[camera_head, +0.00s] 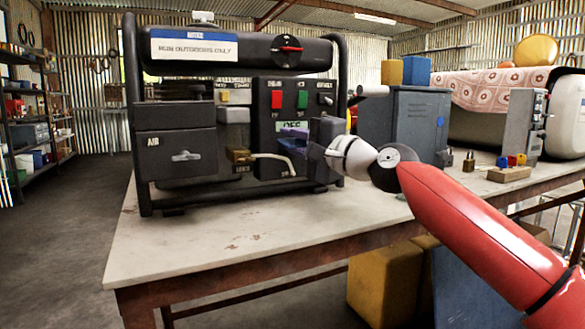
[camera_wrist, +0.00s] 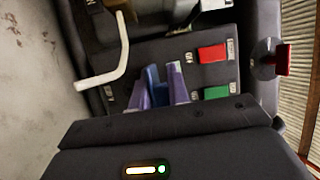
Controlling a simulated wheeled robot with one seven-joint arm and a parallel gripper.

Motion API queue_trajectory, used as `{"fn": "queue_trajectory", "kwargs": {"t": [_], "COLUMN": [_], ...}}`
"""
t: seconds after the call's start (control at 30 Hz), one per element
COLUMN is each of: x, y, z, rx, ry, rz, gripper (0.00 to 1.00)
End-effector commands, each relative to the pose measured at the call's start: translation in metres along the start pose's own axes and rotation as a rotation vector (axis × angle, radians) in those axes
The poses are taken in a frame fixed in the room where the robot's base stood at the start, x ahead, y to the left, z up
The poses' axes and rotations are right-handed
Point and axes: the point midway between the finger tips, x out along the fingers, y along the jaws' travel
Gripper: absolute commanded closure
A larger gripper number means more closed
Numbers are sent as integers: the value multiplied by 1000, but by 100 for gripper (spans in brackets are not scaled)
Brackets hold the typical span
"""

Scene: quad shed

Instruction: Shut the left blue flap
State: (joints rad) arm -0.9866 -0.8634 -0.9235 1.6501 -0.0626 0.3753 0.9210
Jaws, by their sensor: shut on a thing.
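The black generator (camera_head: 235,110) stands on the table, with its control panel facing me. The blue flap (camera_wrist: 152,78) shows as a narrow blue strip on the panel in the wrist view, standing out from it. In the head view it is a small bluish-purple patch (camera_head: 292,132) below the red and green switches, partly hidden by my gripper. My gripper (camera_wrist: 160,90) reaches the panel from the right in the head view. Its purple-tinted fingers are closed around the blue flap. Its dark body hides the lower part of the wrist view and any second flap.
Beside the flap are the red switch (camera_wrist: 212,53), the green switch (camera_wrist: 216,92) and a pale bent lever (camera_wrist: 108,62). A red knob (camera_wrist: 283,60) juts out at the right. A grey cabinet (camera_head: 416,125) stands right of the generator. The table's front left (camera_head: 200,235) is clear.

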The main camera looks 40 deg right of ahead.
Motion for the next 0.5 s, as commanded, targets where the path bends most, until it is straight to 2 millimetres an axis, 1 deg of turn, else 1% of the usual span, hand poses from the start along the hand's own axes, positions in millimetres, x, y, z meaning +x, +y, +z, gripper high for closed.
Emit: {"fn": "queue_trajectory", "kwargs": {"t": [0.03, 0.3, 0.5], "x": [-2, -3, -2], "y": [7, 8, 7], "z": [0, 0, 0], "rx": [-11, -68, -95], "ry": [2, 2, 3], "rz": [-43, -183, -247], "gripper": [100, 100, 100]}}
